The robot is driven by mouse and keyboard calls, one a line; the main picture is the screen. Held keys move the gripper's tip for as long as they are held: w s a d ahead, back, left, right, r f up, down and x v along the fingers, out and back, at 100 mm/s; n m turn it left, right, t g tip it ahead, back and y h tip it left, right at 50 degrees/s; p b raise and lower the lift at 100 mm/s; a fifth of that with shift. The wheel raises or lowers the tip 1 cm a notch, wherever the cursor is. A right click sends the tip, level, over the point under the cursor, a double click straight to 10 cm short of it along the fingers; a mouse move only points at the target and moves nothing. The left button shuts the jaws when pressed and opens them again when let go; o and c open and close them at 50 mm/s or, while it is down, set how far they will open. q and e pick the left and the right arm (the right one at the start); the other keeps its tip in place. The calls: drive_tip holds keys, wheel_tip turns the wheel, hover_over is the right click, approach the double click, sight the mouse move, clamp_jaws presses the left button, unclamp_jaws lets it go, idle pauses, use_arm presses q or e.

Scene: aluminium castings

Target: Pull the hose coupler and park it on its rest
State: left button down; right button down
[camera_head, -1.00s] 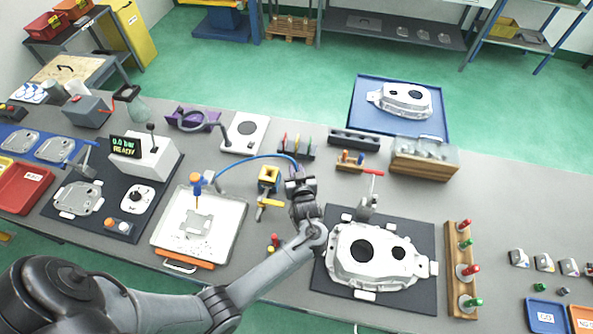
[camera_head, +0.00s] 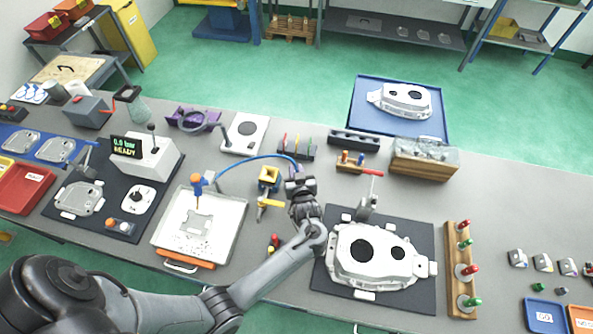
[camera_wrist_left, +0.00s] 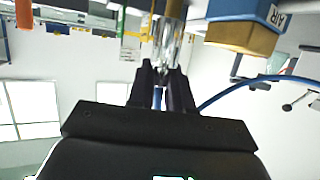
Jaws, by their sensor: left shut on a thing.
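The blue hose (camera_head: 255,157) arcs over the bench to the gripper and also shows in the left wrist view (camera_wrist_left: 240,86). A blue part marked AIR (camera_wrist_left: 240,12) is close to the right of the coupler there. Whether the coupler is still on a fitting, and which thing is its rest, I cannot tell.
A large casting (camera_head: 375,255) on a dark mat is right of my left arm. A small rack (camera_head: 296,148) stands behind the gripper.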

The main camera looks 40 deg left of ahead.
use_arm(q)
drive_tip(key=shift+f+b, duration=0.8)
drive_tip(key=shift+f, duration=0.2)
drive_tip(key=shift+f+b, duration=0.4)
drive_tip(key=shift+f, duration=0.2)
drive_tip(key=c, duration=1)
unclamp_jaws()
drive_tip(key=shift+o, duration=0.2)
